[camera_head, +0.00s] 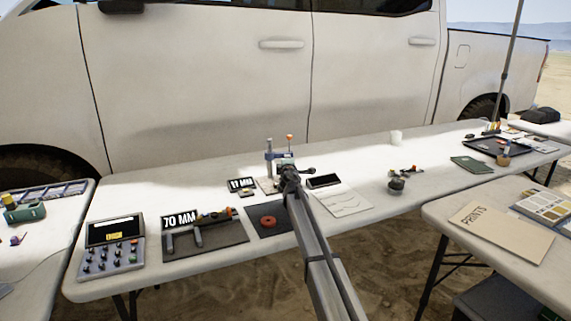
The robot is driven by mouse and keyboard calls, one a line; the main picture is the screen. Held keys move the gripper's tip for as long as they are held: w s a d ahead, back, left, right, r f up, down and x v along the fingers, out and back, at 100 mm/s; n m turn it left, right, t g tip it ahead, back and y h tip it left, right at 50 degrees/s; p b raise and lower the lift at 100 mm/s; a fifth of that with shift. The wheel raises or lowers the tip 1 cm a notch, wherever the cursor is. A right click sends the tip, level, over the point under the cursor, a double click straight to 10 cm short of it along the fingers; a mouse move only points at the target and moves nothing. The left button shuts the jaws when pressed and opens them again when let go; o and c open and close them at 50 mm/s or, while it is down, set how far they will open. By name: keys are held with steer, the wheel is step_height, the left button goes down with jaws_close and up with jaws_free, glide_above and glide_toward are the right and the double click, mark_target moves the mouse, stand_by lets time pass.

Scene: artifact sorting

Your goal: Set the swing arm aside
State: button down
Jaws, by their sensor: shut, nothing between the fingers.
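My arm reaches from the bottom edge up to the middle of the long white table. My gripper (287,168) is at its far end, shut and small in view, with no object seen in it. Behind it stands a small blue-grey upright device (269,157) with an orange-topped post (290,141). My gripper hides its lower part, and I cannot tell whether they touch. A dark bar-like part (305,170) sticks out to the right of my gripper; I cannot tell whether it is the swing arm or part of my gripper.
A grey gauge (183,235) and a "70 MM" sign (179,219) are on a dark mat (232,233). A keypad box (111,243) stands to their left. A red ring (268,221), white sheet (343,201) and small round device (396,185) lie nearby. The table's right-centre is mostly clear.

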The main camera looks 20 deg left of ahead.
steer(key=shift+w, duration=0.45)
steer(key=shift+w+r, duration=0.15)
stand_by(0.3)
steer(key=s+d+p, duration=0.2)
steer(key=s+d, duration=0.3)
steer(key=d, duration=0.7)
steer(key=shift+s, duration=0.2)
